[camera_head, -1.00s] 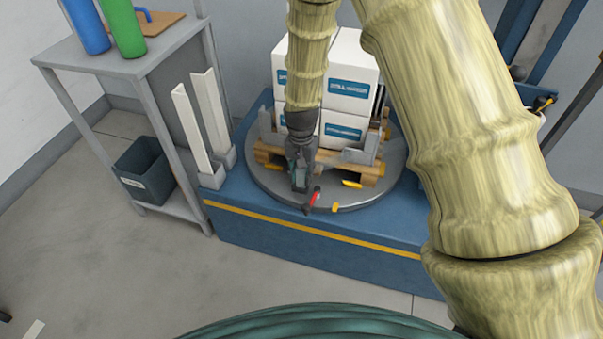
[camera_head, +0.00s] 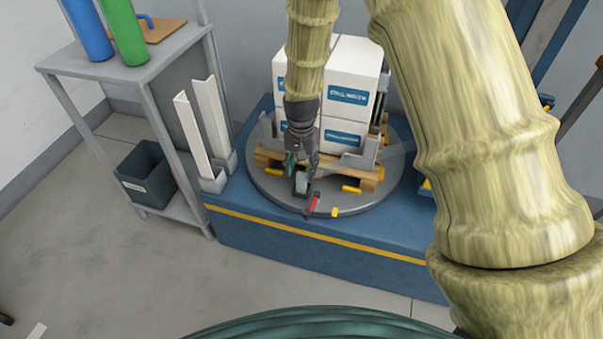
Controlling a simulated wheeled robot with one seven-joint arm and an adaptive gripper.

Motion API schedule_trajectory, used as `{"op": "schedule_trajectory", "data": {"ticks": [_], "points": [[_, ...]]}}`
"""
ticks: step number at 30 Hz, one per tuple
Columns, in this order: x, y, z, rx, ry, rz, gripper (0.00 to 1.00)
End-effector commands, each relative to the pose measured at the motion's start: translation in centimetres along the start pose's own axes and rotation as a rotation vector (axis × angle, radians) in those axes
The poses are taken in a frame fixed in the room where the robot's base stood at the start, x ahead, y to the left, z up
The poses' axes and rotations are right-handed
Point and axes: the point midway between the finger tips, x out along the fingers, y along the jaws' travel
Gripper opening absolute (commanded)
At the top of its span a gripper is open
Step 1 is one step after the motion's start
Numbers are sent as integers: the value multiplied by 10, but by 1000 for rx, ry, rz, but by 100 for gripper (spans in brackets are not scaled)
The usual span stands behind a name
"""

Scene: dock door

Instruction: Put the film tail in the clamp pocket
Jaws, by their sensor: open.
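My gripper (camera_head: 301,168) is open, pointing down in front of the boxes at the front of the round turntable (camera_head: 265,185). Just below its fingers is a small dark clamp with a pale grey face (camera_head: 302,183); a red lever (camera_head: 313,204) sticks out at its front right. A faint translucent sheet, probably film (camera_head: 397,158), shows to the right of the pallet, running toward the turntable's right edge. I cannot make out where its tail ends, or whether any of it is in the clamp pocket.
White boxes (camera_head: 346,97) are stacked on a wooden pallet (camera_head: 270,158) with grey corner brackets. Yellow pieces (camera_head: 351,188) lie at its front. At left stands a grey shelf (camera_head: 150,65) with blue and green rolls and a dark bin (camera_head: 146,175). My arm blocks the right side.

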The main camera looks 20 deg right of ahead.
Motion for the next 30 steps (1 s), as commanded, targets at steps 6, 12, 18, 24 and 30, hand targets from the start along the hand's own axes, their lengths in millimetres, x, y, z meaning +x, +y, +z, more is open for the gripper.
{"op": "schedule_trajectory", "data": {"ticks": [6,12,18,24,30], "points": [[-42,0,0,0,2,-1,49],[-63,0,0,0,0,0,49],[-69,0,0,0,0,0,49],[-69,0,0,0,0,0,49],[-69,0,0,0,0,0,49]]}}
